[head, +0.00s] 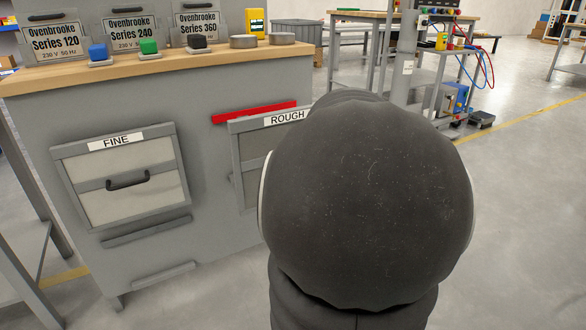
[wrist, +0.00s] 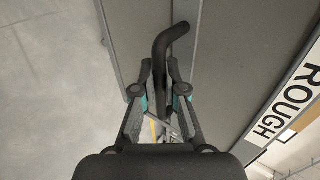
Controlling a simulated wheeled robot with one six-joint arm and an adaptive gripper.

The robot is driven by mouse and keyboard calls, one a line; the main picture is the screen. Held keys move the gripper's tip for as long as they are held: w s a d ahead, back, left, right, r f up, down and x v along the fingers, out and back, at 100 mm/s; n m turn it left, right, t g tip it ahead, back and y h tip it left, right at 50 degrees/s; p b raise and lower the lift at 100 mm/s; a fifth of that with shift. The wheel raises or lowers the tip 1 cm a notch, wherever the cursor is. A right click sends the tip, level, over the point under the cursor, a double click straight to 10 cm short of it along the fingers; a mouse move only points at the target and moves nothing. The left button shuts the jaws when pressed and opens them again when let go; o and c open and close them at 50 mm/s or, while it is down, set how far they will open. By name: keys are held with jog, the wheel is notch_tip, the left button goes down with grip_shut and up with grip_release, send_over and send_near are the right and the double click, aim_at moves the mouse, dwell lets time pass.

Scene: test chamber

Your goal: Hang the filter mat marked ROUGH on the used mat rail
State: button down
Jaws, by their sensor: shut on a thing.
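The filter mat marked ROUGH (head: 288,117) is a grey-framed panel at the cabinet front in the head view. My dark arm hides its right part. Its white label also shows at the right of the wrist view (wrist: 287,104). A red strip (head: 254,112) runs along the mat's top edge; I cannot tell whether they touch. In the wrist view my gripper (wrist: 160,78) is shut on a bent black handle (wrist: 168,40), seemingly the ROUGH mat's. My gripper is hidden in the head view. No part is labelled as the used mat rail.
The mat marked FINE (head: 118,175) is on the cabinet (head: 215,190) to the left, with a grey ledge (head: 146,231) below it. The wooden top (head: 180,64) bears signs, coloured blocks and round tins. A trolley (head: 445,80) stands behind at the right. Open floor (head: 530,200) lies right.

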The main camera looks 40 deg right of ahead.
jog(key=w+d+p, duration=0.2)
jog(key=w+d, duration=0.2)
jog(key=w, duration=1.2)
jog(key=shift+w+f+p, duration=0.3)
jog(key=shift+f+p, duration=0.05)
jog(key=shift+f, duration=0.05)
dwell(0.7)
jog(key=shift+w+b, duration=0.25)
jog(key=shift+b, duration=0.75)
dwell(0.4)
jog(key=shift+d+r+t, duration=0.15)
jog(key=shift+r+t, duration=0.15)
jog(key=shift+r, duration=0.05)
jog(key=shift+f+b, duration=0.3)
jog(key=shift+b, duration=0.1)
dwell(0.6)
